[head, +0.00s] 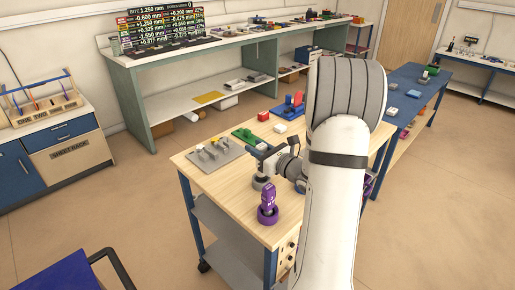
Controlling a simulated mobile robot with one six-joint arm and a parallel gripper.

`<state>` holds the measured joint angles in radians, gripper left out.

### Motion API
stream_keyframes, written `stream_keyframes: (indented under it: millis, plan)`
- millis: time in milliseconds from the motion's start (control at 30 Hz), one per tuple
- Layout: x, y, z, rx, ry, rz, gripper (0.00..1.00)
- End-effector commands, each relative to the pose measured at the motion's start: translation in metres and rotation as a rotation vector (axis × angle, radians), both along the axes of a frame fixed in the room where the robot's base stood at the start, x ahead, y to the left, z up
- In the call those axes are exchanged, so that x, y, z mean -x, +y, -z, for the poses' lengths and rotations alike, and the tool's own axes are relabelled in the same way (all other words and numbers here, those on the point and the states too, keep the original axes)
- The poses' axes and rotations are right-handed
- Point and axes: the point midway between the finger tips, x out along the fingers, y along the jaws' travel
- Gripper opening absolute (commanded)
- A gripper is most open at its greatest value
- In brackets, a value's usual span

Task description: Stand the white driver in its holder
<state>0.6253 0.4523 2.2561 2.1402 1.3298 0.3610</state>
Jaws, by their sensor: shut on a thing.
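My gripper (262,163) is over the wooden top of the near cart, left of my white arm. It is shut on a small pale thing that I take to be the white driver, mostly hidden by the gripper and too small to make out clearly. Just below the gripper a round grey base (260,184) stands on the cart top; it looks like a holder. I cannot tell whether the held thing touches it or is inside it. A purple driver (267,199) stands upright in a purple round holder (267,217) nearer the cart's front corner.
The cart top (230,190) also bears a grey plate (215,153) with small pieces, a green board (247,136), a white block (280,128) and a red-and-blue fixture (289,106). My arm hides the cart's right side. A blue table (405,90) stands behind right.

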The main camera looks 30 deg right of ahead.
Motion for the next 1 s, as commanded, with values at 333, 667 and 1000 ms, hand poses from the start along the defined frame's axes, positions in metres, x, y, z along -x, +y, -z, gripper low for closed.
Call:
stream_keyframes:
  millis: [333,667,1000]
  plan:
    - [0.000,0.000,0.010,0.000,-0.001,0.000,0.00]
    - [0.000,0.000,0.018,0.000,-0.001,0.000,0.00]
    - [0.000,-0.001,0.027,0.000,-0.001,0.001,0.00]
